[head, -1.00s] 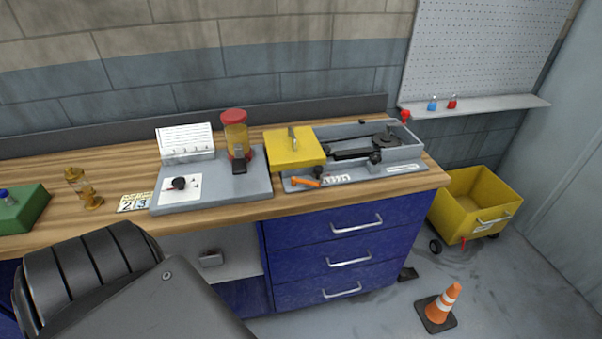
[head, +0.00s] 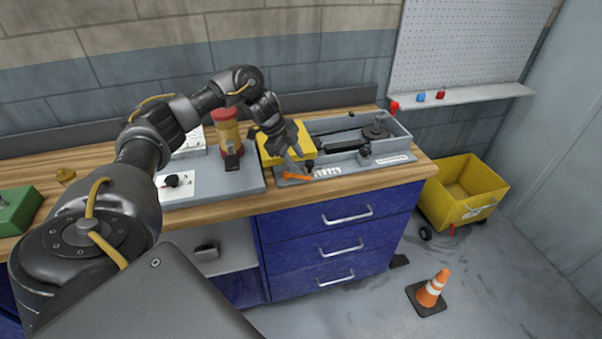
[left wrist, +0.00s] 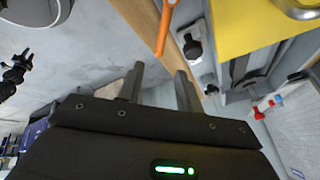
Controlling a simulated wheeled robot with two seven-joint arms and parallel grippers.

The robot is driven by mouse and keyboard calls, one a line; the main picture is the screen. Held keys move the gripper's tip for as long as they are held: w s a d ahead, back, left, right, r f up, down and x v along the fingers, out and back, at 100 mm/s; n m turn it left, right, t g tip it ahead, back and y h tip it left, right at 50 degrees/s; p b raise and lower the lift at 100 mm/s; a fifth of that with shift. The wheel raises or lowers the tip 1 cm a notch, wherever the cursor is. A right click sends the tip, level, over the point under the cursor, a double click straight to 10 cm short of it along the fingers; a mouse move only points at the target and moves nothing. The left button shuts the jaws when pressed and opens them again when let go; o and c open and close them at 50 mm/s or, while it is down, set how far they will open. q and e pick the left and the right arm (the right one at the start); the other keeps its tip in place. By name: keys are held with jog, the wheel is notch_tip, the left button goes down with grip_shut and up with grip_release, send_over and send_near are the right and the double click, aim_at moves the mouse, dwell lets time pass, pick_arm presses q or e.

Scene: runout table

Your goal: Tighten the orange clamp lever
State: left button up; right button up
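The orange clamp lever (head: 297,177) sits at the front left edge of the grey machine (head: 345,170), below its yellow cover (head: 270,159). In the left wrist view the orange lever (left wrist: 165,22) lies ahead of the fingertips, roughly in line with the gap between them. My left gripper (head: 302,163) hangs just above and behind the lever in the head view, partly hiding the yellow cover. In the left wrist view my left gripper (left wrist: 160,70) has its fingers apart with nothing between them. My right gripper is in neither view.
A grey base with a red-topped dispenser (head: 227,130) stands left of the machine, partly behind my arm. A black knob (left wrist: 192,48) is near the lever. Blue drawers (head: 345,235) are under the bench. A yellow cart (head: 470,190) and traffic cone (head: 431,290) stand right.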

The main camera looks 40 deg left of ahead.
aim_at(303, 176)
pick_arm(q)
jog(key=p+x, duration=0.1)
jog(key=x, duration=0.1)
jog(key=a+p+x, duration=0.1)
jog(key=x, duration=0.2)
jog(key=p+x, duration=0.1)
jog(key=x, duration=0.1)
jog(key=shift+f, duration=0.65)
jog(key=shift+c, duration=0.3)
grip_shut()
